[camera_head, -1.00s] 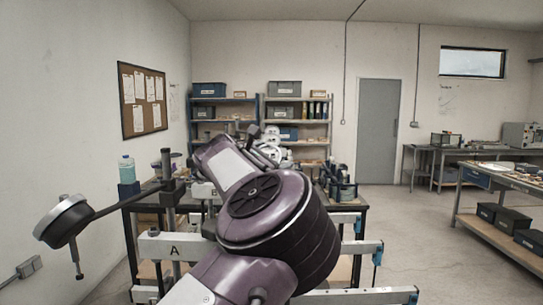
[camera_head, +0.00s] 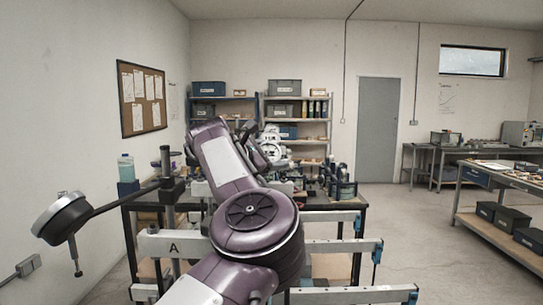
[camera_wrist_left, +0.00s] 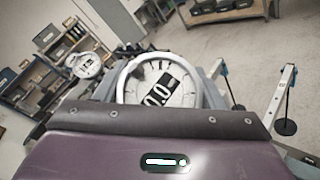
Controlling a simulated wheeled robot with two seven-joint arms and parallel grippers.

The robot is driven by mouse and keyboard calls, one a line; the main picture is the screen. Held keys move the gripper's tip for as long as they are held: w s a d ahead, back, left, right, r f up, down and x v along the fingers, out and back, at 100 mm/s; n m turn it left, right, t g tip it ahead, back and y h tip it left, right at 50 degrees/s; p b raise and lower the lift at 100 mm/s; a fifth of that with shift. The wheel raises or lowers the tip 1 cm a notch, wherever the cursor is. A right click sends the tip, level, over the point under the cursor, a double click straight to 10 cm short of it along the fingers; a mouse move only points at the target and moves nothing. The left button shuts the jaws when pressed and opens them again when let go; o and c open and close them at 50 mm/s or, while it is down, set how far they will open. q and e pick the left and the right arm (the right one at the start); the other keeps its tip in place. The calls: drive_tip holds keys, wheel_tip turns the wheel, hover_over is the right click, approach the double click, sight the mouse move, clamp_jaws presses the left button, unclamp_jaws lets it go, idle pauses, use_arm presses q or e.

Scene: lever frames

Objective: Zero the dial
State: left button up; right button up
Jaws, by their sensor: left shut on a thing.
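A round white-faced dial with a pale rim, tick marks and black number windows (camera_wrist_left: 160,84) fills the middle of the left wrist view. In the head view its pale ring (camera_head: 273,149) shows small on the bench, beyond my purple left arm. My left gripper (camera_head: 262,147) is at this dial and shut on it, seemingly at the rim. A smaller white dial (camera_wrist_left: 86,65) stands to the left in the wrist view. My right gripper is not in view.
A bottle (camera_head: 126,170) stands nearby. Pale beams (camera_head: 330,246) with blue ends cross the front of the bench.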

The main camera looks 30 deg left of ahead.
use_arm(q)
drive_tip(key=o, duration=1)
drive_tip(key=shift+r, duration=0.1)
wheel_tip(320, 180, up, 12)
drive_tip(key=shift+s+f+b, duration=0.15)
drive_tip(key=shift+b, duration=0.4)
wheel_tip(320, 180, up, 8)
drive_tip(key=p, duration=0.2)
hover_over(271, 145)
drive_tip(key=shift+p, duration=0.3)
